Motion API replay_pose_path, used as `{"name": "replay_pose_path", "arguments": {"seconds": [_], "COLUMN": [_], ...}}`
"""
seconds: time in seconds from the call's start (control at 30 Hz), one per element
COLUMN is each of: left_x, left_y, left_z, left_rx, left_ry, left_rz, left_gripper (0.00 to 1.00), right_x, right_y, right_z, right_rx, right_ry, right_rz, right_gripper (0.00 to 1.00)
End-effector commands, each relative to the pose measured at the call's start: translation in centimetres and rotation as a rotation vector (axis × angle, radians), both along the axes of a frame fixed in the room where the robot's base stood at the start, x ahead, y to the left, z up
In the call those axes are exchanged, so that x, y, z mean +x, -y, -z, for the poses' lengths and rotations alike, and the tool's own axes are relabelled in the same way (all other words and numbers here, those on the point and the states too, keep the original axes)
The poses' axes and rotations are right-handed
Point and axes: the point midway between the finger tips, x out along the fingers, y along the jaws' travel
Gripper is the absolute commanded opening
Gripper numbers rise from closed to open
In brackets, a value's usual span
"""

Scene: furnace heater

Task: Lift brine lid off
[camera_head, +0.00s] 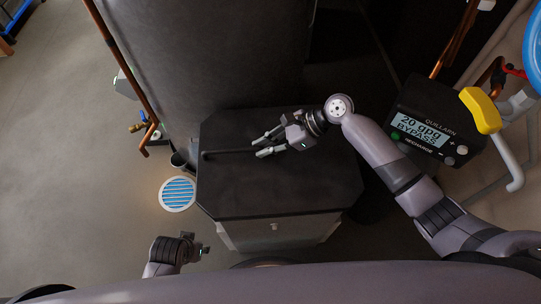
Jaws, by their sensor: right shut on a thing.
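The brine lid (285,190) is a wide black panel with cut corners, on top of a grey tank (270,235) in the middle of the head view. A thin dark bar handle (228,153) runs across the lid. My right gripper (262,145) reaches in from the right, above the lid, and is shut on the right part of the handle. The lid looks level; I cannot tell from this angle whether it is raised at all. My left gripper (197,244) is low at the left, apart from the lid, and its jaw opening is unclear.
A large dark cylinder (215,60) stands right behind the lid. A copper pipe (120,65) runs along its left. The control box (425,120), reading "20 gpg BYPASS", and a yellow-handled valve (482,110) are at the right. A round blue vent (178,194) lies on the open floor at the left.

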Motion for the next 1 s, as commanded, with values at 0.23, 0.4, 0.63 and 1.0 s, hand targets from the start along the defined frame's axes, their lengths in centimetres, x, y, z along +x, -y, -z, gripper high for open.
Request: {"name": "replay_pose_path", "arguments": {"seconds": [0.23,0.4,0.63,1.0], "left_x": [-0.1,-0.6,-0.3,-1.1], "left_y": [0.0,-0.2,-0.2,-0.2], "left_z": [0.3,1.2,1.8,3.2], "left_rx": [0.000,0.002,0.002,0.003], "left_ry": [0.001,-0.011,-0.003,-0.016], "left_rz": [0.000,0.001,0.003,0.004], "left_gripper": [0.40,0.40,0.40,0.40], "right_x": [0.0,0.0,0.0,0.0], "right_y": [0.0,0.0,0.0,0.0], "right_z": [-0.2,-0.4,-0.6,-1.0], "right_rx": [-0.001,0.000,0.001,0.002], "right_ry": [-0.001,0.000,0.000,0.001], "right_rz": [0.001,0.000,0.000,0.000], "right_gripper": [0.00,0.00,0.00,0.00]}}
